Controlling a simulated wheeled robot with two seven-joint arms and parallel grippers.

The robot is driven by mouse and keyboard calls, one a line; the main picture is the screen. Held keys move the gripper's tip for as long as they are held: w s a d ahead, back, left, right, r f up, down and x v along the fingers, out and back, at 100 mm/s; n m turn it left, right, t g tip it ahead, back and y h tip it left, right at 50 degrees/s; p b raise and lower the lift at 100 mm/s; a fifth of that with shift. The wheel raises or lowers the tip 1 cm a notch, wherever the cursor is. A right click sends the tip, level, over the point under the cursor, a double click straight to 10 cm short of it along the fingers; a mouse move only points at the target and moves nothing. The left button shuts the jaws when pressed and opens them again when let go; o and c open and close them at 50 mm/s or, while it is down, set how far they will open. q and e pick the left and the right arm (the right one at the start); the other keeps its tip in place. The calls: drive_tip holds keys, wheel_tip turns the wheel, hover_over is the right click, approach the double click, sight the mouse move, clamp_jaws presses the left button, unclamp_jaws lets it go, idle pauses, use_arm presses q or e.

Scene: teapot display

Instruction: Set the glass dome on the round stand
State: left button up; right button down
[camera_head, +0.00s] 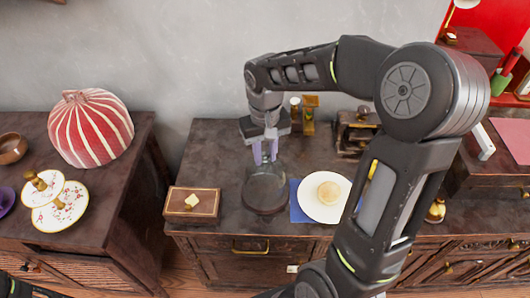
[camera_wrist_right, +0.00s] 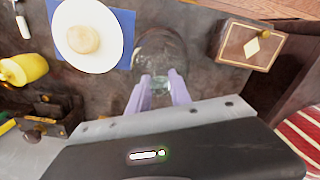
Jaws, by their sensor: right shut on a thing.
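The clear glass dome (camera_head: 266,190) is at the middle of the dark wooden cabinet top, left of the white round stand (camera_head: 309,206). My right gripper (camera_head: 265,160) is shut on the dome at its top; its pale purple fingers (camera_wrist_right: 159,88) also show in the right wrist view, with the dome (camera_wrist_right: 161,52) just beyond them. I cannot tell whether the dome touches the cabinet top. The stand (camera_wrist_right: 66,32) holds a round beige bun (camera_head: 329,191) and sits on a blue cloth. Only a bit of my left arm shows at the lower left; its gripper does not.
A wooden box with a pale diamond (camera_head: 192,203) stands left of the dome. Small bottles (camera_head: 309,115) and a brown wooden item (camera_head: 355,133) stand behind. A striped red-white vessel (camera_head: 90,128) and gold-rimmed plates (camera_head: 60,206) are on the left cabinet. My right arm covers the right part.

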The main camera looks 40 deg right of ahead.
drive_tip(key=shift+f, duration=0.3)
drive_tip(key=c, duration=1.5)
unclamp_jaws()
drive_tip(key=shift+o, duration=0.2)
wheel_tip(320, 180, up, 6)
drive_tip(key=p, duration=0.4)
drive_tip(key=shift+r+p, duration=2.1)
drive_tip(key=shift+r, duration=0.45)
